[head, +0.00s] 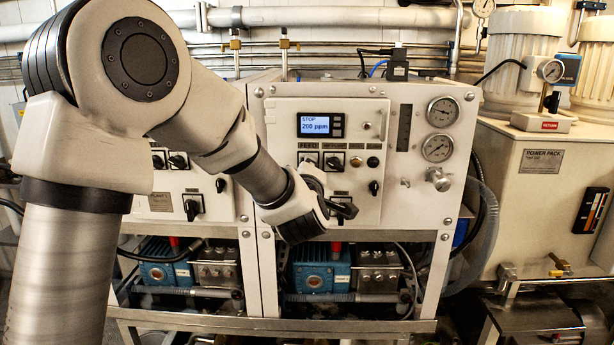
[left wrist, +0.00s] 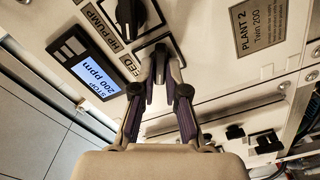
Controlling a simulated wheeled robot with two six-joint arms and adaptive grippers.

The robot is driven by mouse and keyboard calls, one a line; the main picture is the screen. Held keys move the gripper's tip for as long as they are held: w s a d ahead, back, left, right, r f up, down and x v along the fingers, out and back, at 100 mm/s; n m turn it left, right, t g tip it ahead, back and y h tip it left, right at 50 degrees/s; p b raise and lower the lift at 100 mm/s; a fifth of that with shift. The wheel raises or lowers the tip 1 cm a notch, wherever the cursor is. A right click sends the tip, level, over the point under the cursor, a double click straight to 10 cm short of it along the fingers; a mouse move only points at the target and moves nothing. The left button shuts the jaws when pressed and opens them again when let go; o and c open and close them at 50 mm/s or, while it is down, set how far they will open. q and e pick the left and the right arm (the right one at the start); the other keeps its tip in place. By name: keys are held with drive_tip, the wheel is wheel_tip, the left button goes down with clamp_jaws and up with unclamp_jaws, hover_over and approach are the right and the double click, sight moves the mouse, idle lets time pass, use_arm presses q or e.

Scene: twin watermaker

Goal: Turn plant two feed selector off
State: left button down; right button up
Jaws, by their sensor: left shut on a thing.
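The plant two feed selector (left wrist: 161,60) is a dark knob on a black-edged square plate beside the FEED label (left wrist: 130,65). My left gripper (left wrist: 162,76) is shut on this knob in the left wrist view, one finger on each side. The fingers cover much of the knob, so its exact pointing angle is hard to read. In the head view my left arm reaches across to the plant two panel (head: 372,120), and the wrist hides the fingertips. My right gripper is in neither view.
The HP pump selector (left wrist: 130,16) sits close beside the feed knob. The display (head: 315,125) reads STOP, 200 ppm. Another selector (head: 343,208) is lower on the panel, near my wrist. Two gauges (head: 440,130) are at right. The plant one panel (head: 165,205) stands left.

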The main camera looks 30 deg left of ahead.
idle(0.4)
use_arm(q)
drive_tip(key=c, duration=1.2)
unclamp_jaws()
drive_tip(key=v, duration=1.2)
drive_tip(key=shift+w+f, duration=0.1)
drive_tip(key=shift+f, duration=0.05)
